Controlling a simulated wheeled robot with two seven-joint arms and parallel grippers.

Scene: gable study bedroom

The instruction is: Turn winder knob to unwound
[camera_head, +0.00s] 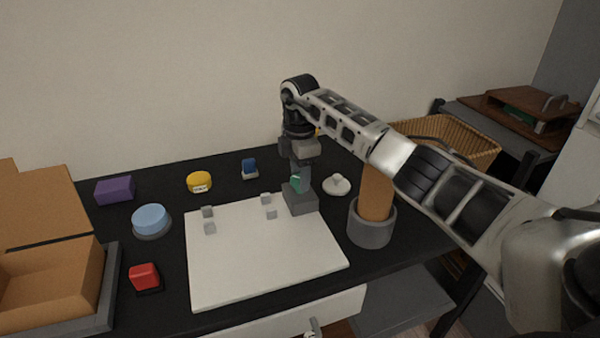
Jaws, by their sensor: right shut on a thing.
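My right arm comes in from the right and its gripper (299,174) points down over a small grey block (302,203) at the back right corner of the white board (262,270). The gripper is shut on a small green piece (296,184) on top of this block, which appears to be the winder knob. The fingers cover part of the green piece, so its turn angle cannot be read. My left gripper is not in view.
Several small grey cubes lie on the board. A grey cup with an orange-brown cylinder (375,195) and a white lidded item (337,184) stand to the right. A blue round button (150,219), red block (144,276) and open brown box (50,285) are left.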

